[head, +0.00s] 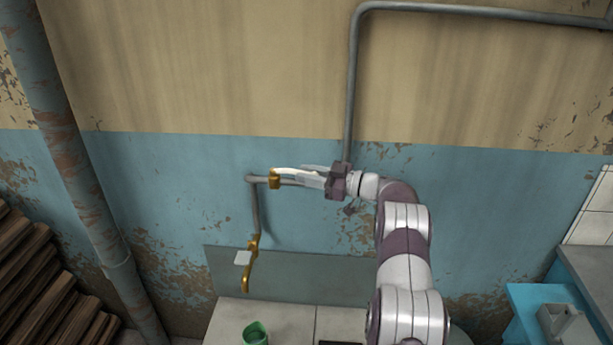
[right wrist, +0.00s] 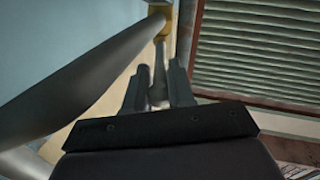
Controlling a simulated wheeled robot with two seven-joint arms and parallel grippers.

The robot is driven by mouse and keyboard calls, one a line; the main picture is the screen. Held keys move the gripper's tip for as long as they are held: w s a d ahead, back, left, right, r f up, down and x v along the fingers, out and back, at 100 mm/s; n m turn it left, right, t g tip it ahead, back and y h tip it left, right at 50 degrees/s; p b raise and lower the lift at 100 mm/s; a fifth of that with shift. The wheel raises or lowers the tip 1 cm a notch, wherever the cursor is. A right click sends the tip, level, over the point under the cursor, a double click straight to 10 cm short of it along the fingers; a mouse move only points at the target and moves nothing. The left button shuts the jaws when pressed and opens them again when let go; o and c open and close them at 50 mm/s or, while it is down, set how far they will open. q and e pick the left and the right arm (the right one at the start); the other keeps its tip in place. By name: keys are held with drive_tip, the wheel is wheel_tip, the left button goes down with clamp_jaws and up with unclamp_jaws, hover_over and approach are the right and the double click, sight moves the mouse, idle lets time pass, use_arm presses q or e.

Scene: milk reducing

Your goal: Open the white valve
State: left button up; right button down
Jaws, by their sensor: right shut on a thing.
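A brass valve fitting (head: 274,179) sits on the grey pipe against the blue wall. A slim white lever (head: 288,172) runs from it to the right. My right gripper (head: 312,180) comes in from the right and is shut on the lever. In the right wrist view the lever (right wrist: 159,78) lies between the two fingers of the right gripper (right wrist: 159,70), with the brass fitting (right wrist: 163,30) beyond. The gripper hides the lever's right end. Below, a brass tap (head: 247,275) has a small white square handle (head: 243,258). My left gripper is out of view.
The grey pipe (head: 351,90) runs up the wall close to my right gripper. A green cup (head: 255,333) stands below the tap on a light tiled surface (head: 285,318). A thick rusty pipe (head: 75,165) and stacked wood (head: 35,280) are at left. A blue table (head: 540,297) is at right.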

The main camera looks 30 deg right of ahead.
drive_tip(key=shift+r, duration=0.1)
drive_tip(key=c, duration=1.3)
unclamp_jaws()
drive_tip(key=shift+o, duration=1)
drive_tip(key=shift+a, duration=0.1)
drive_tip(key=b+v, duration=0.3)
drive_tip(key=v, duration=0.9)
drive_tip(key=shift+s+d, duration=0.2)
drive_tip(key=shift+s, duration=0.05)
